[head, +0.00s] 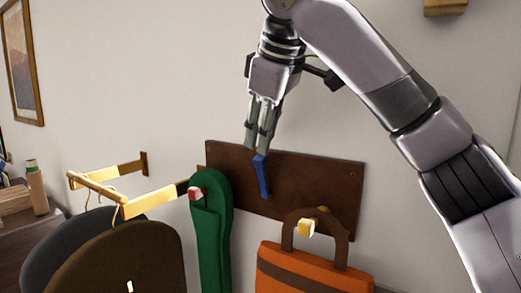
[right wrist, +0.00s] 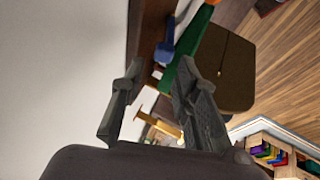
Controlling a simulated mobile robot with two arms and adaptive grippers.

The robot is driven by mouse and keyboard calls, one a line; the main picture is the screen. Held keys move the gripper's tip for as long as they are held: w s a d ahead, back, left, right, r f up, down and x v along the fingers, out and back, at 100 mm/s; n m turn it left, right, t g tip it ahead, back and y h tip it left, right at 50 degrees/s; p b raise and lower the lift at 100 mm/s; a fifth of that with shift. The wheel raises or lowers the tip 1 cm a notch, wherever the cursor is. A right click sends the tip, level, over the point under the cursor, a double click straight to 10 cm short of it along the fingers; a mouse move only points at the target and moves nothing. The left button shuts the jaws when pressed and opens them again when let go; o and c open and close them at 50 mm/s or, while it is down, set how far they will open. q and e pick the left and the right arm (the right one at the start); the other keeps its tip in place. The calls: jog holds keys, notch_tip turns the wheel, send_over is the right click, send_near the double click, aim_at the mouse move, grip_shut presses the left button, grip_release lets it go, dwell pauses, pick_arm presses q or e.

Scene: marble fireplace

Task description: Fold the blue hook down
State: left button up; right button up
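The blue hook (head: 262,176) is on the dark brown wall board (head: 325,172), between a red-tipped hook (head: 195,194) and a yellow hook (head: 306,227). It runs nearly vertically in the head view, its upper end at my right fingertips. In the right wrist view the blue hook (right wrist: 165,52) stands out from the board, beyond the fingertips. My right gripper (head: 257,149) points down over the hook's upper end. Its fingers (right wrist: 153,82) are spread apart with nothing between them. Whether a finger touches the hook is unclear. My left gripper is out of view.
A green item (head: 212,235) hangs at the red-tipped hook, and an orange bag (head: 315,270) hangs at the yellow one. The wall above the board is bare around my right arm.

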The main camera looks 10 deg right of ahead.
aim_at(260, 157)
jog(key=shift+w+f, duration=0.25)
jog(key=shift+f, duration=0.65)
jog(key=shift+p+x, duration=0.35)
jog(key=shift+x, duration=0.75)
jog(key=shift+s, duration=0.15)
jog(key=shift+c, duration=2.6)
grip_shut()
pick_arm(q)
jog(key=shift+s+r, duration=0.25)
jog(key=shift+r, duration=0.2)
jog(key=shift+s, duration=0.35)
